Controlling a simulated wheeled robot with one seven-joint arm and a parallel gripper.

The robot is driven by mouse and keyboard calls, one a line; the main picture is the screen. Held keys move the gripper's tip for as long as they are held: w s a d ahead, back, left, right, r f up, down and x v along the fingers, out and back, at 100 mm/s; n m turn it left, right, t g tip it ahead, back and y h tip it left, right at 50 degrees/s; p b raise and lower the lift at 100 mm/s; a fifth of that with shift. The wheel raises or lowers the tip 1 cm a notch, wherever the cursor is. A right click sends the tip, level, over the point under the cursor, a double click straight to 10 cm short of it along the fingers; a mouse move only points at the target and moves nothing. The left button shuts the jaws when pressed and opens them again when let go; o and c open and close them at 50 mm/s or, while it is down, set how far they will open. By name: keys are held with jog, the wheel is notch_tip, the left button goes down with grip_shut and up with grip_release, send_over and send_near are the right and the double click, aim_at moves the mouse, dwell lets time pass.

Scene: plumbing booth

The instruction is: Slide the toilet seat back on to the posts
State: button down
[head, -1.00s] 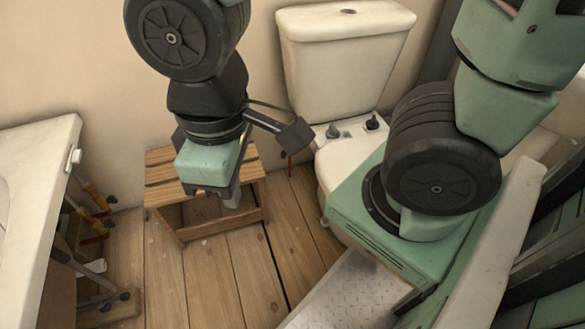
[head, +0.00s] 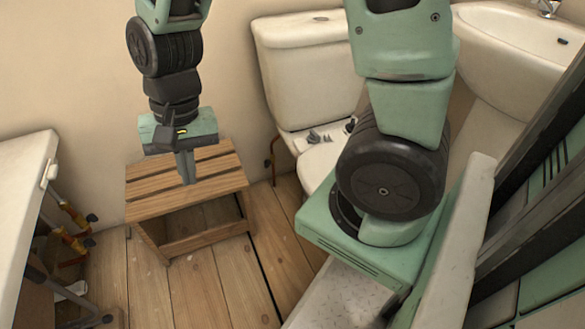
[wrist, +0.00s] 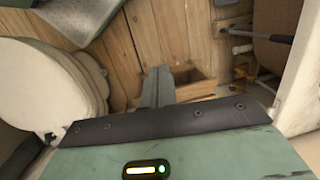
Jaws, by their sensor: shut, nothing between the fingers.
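The white toilet (head: 315,75) stands against the back wall, its tank upright. Two small dark posts, a left one (head: 313,137) and a right one (head: 350,125), stand on the rim behind the bowl. The front of the bowl is hidden by my arm in the head view. In the wrist view, a rounded, cream-white seat or lid (wrist: 45,85) lies over the bowl at the left. Two small fittings show beside its lower edge; I cannot tell whether it touches them. My gripper (head: 188,170) is shut and empty, pointing down over the stool, left of the toilet and apart from it.
A wooden slatted stool (head: 165,197) stands below my gripper. A white basin (head: 520,45) is at the back right and a white counter (head: 25,190) at the left, with pipes under it. A long pale panel (head: 465,240) leans at the right. Floorboards between stool and toilet are clear.

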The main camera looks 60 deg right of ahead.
jog(key=w+d+f+m+h+b, duration=0.1)
jog(key=d+f+m, duration=0.55)
jog(key=d, duration=0.35)
jog(key=w+d+f+m+b, duration=0.2)
jog(key=d+f+m, duration=0.3)
jog(key=d+m, duration=0.4)
jog(key=w+d+f+m+h+b, duration=0.1)
jog(key=d+f+m, duration=0.5)
jog(key=d, duration=0.5)
jog(key=s+d+f+b, duration=0.2)
jog(key=s+f+b, duration=0.1)
jog(key=f+b, duration=0.4)
jog(key=shift+d+f, duration=0.4)
jog(key=shift+f, duration=0.9)
